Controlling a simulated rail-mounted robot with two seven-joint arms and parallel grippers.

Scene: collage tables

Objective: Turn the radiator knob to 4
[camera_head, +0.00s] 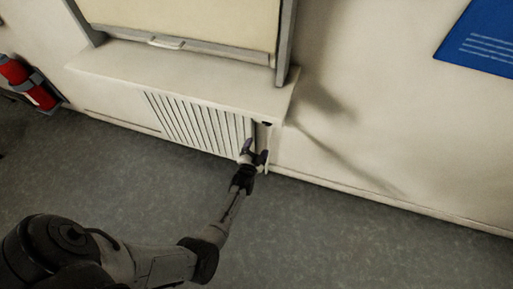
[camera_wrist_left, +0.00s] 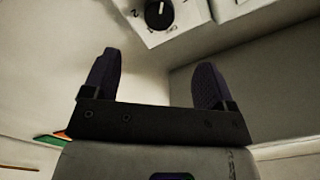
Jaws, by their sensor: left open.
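The radiator knob (camera_wrist_left: 159,14) is a round black dial with a white pointer mark. It sits on a pale panel with printed markings, at the top of the left wrist view; I cannot read its setting surely. In the head view the radiator (camera_head: 205,122) is a white slatted unit under the sill. My left gripper (camera_head: 254,152) is at the radiator's right end, and its arm hides part of the front there. In the left wrist view its two dark fingers (camera_wrist_left: 155,76) are spread apart with nothing between them, and the knob lies beyond their tips. My right gripper is not in view.
A pale sill (camera_head: 180,82) juts out above the radiator, below a window with a blind (camera_head: 185,20). A red fire extinguisher (camera_head: 28,82) is at the far left. A blue poster (camera_head: 483,40) hangs on the right wall. The grey floor (camera_head: 350,240) is clear at right.

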